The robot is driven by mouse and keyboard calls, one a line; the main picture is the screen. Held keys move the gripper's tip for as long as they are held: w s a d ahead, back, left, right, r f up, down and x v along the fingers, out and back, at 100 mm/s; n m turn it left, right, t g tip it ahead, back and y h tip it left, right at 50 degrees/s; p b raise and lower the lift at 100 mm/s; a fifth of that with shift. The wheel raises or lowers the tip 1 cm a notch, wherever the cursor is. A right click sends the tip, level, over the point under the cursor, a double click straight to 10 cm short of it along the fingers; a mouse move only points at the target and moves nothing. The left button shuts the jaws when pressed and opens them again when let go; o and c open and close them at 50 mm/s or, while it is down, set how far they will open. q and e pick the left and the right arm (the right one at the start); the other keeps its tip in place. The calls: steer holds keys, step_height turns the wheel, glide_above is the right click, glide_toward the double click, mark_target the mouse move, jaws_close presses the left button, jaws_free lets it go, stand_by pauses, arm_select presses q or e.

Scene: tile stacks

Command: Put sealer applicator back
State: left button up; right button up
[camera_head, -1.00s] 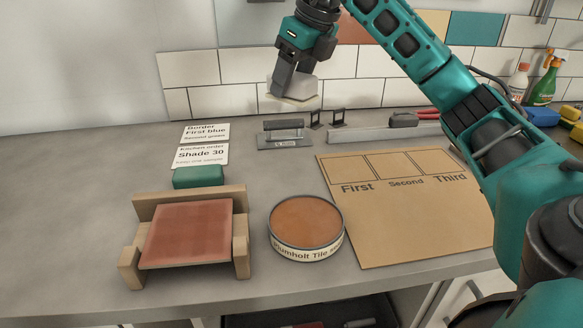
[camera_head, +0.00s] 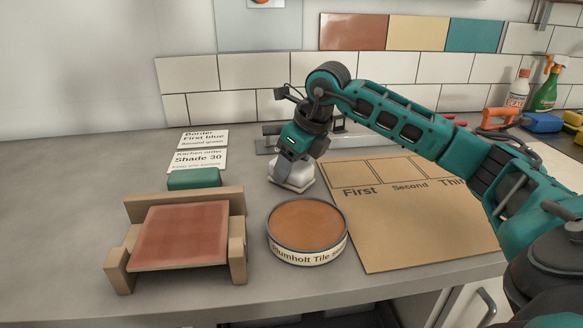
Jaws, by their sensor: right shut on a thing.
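The sealer applicator (camera_head: 292,178), a pale block with a cream pad underneath, is just behind the round tin. My right gripper (camera_head: 289,157) points down and is shut on its top. I cannot tell whether the pad touches the counter or hangs just above it. The open tin (camera_head: 312,255), its label partly reading "Plumholt Tile", holds an orange-brown surface. To its left, a reddish tile (camera_head: 183,233) lies in a wooden cradle (camera_head: 238,245). My left gripper is out of view.
A brown board (camera_head: 410,225) marked First, Second, Third lies right of the tin, partly under my right arm. A green block (camera_head: 194,178) and two cards (camera_head: 200,160) lie behind the cradle. Bottles (camera_head: 545,85) stand far right. The counter's left side is clear.

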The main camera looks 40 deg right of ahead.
steer(key=shift+f, duration=0.2)
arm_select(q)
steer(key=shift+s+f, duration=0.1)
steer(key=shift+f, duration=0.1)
arm_select(e)
steer(key=o, duration=1.3)
steer(key=shift+r, duration=0.1)
steer(key=shift+r, duration=0.35)
arm_select(q)
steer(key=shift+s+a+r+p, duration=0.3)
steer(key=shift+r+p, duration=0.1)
steer(key=shift+p, duration=0.55)
arm_select(e)
steer(key=v, duration=1.1)
steer(key=shift+s+r, duration=0.25)
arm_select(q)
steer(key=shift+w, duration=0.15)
